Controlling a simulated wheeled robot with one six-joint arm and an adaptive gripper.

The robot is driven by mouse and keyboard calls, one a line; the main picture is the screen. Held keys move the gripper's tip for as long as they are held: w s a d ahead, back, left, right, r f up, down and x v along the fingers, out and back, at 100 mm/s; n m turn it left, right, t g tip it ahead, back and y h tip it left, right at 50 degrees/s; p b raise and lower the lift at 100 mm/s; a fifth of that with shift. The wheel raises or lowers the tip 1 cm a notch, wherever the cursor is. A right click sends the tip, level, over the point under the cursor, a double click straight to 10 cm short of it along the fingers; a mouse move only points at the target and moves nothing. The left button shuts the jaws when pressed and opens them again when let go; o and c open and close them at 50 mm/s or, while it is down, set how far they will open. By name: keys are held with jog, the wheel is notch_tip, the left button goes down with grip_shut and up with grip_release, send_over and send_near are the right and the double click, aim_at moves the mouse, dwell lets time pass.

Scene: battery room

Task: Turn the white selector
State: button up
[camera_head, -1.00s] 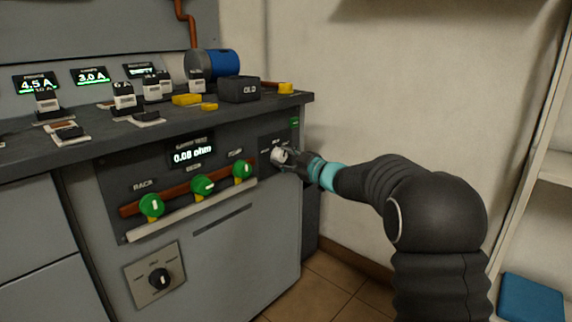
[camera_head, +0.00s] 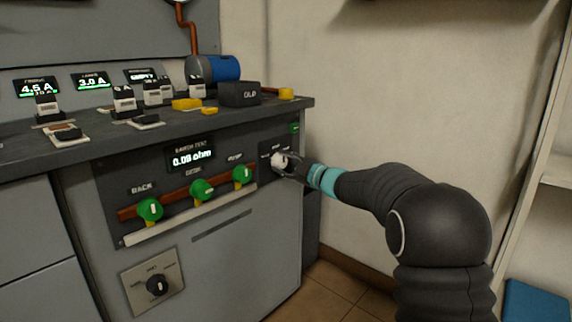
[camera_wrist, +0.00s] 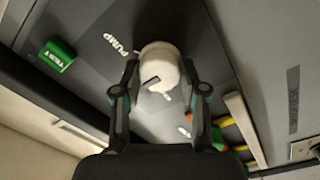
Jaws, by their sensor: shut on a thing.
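The white selector (camera_head: 279,160) is a round white knob on the dark front panel, at the panel's right end. In the wrist view the selector (camera_wrist: 160,66) fills the space between the fingers, with a dark mark on its face. My gripper (camera_head: 287,164) is shut on it, one finger on each side; the fingers show at both sides in the wrist view (camera_wrist: 160,85). The printed labels around the selector are partly hidden by my gripper and too small to read in the head view.
Green knobs (camera_head: 202,190) sit on a brown bar left of the selector, above a pale rail. A black selector (camera_head: 158,285) is on a lower plate. A green TEST button (camera_wrist: 58,56) is near my gripper. A black box (camera_head: 239,93) stands on the bench top above.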

jog(key=shift+a, duration=0.2)
jog(key=o, duration=0.8)
jog(key=shift+s, duration=0.1)
jog(key=o, duration=0.4)
jog(key=shift+a, duration=0.2)
jog(key=shift+c, duration=0.2)
jog(key=shift+d, duration=0.35)
jog(key=v, duration=1.1)
jog(key=shift+s+d, duration=0.2)
jog(key=shift+d, duration=0.15)
